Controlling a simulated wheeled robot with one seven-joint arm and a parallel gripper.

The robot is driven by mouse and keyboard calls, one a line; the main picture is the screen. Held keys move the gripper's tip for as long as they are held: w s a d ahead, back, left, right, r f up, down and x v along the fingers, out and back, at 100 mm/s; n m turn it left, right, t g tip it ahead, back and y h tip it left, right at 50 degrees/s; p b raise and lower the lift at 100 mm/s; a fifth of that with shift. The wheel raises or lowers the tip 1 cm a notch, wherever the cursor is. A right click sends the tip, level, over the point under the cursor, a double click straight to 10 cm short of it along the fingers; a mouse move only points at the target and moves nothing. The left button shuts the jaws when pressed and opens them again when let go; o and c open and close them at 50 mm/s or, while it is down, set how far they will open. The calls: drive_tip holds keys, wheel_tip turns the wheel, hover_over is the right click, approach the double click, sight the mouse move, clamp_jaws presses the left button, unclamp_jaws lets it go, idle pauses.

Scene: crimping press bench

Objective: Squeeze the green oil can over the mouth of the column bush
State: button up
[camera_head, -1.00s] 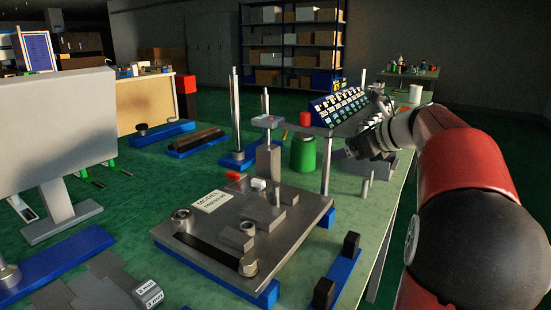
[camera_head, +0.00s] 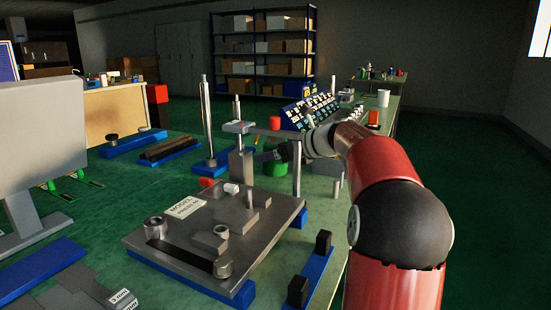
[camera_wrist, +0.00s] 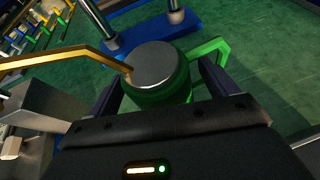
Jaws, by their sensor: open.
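The green oil can (camera_head: 277,166) stands on the bench behind the die set, partly hidden by my gripper (camera_head: 279,154). In the wrist view, the oil can (camera_wrist: 158,72) has a grey round top, a brass spout to the left and a green handle to the right. My gripper (camera_wrist: 159,80) is open, with one dark finger on each side of the can; I cannot tell whether they touch it. A short round bush with an open top (camera_head: 155,228) stands at the left of the steel die plate (camera_head: 285,216); it may be the column bush.
A tall post (camera_head: 206,115) rises from a blue base just left of the can. A flat arm on an upright (camera_head: 297,172) stands close in front of my gripper. A label rack (camera_head: 310,110) and a white cup (camera_head: 383,97) are farther back.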

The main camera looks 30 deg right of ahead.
drive_tip(key=c, duration=1.2)
drive_tip(key=shift+c, duration=0.5)
drive_tip(key=shift+r, duration=0.1)
